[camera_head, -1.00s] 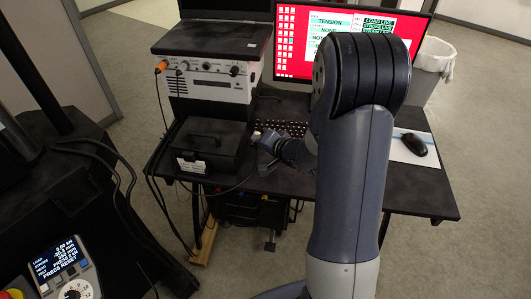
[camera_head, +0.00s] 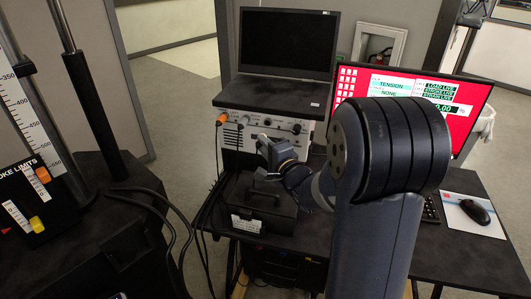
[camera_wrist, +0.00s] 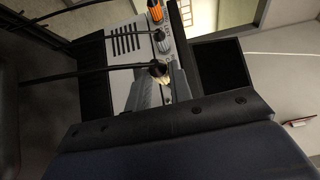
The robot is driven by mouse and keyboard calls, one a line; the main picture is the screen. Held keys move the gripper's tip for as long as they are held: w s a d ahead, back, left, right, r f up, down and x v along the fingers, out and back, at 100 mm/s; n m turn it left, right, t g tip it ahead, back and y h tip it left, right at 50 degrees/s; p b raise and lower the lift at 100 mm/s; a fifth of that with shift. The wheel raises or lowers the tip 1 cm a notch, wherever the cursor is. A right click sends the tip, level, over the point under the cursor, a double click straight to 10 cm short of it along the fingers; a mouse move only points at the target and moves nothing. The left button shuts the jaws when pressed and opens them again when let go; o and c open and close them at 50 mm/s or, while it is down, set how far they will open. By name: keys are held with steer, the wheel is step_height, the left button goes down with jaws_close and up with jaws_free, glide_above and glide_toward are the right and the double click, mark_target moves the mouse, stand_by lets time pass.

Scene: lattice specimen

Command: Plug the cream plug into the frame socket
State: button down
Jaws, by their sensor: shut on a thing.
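My gripper (camera_head: 268,150) is raised in front of the white instrument box in the head view, above the black case. In the wrist view my gripper (camera_wrist: 166,92) is shut on the cream plug (camera_wrist: 160,73), which shows at its fingertips. A dark cable runs from the plug to the left. In the head view the plug is too small to make out clearly. The load frame (camera_head: 82,90), with dark columns and a scale, stands at the left. I cannot make out the frame socket in either view.
The white instrument box (camera_head: 232,133) has an orange connector (camera_head: 222,118) and a dark screen (camera_head: 288,42) above it. A black case (camera_head: 258,212) sits on the dark desk. A red monitor (camera_head: 475,100) and a mouse (camera_head: 475,212) are at the right. Loose cables hang between frame and desk.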

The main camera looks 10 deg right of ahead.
steer(key=shift+w+d+r+p, duration=0.15)
steer(key=shift+w+d, duration=0.15)
steer(key=shift+w, duration=0.5)
steer(key=shift+w+d+f+p, duration=0.1)
steer(key=shift+w+d, duration=0.25)
steer(key=shift+w, duration=0.5)
steer(key=shift+w+d+r+p, duration=0.15)
steer(key=shift+w+d, duration=0.15)
steer(key=shift+w, duration=0.5)
steer(key=shift+f, duration=0.1)
steer(key=c, duration=1.9)
jaws_free()
jaws_close()
steer(key=shift+w+d+p, duration=0.45)
steer(key=shift+w+p, duration=0.05)
steer(key=shift+w, duration=0.3)
steer(key=o, duration=0.7)
jaws_free()
steer(key=shift+o, duration=0.4)
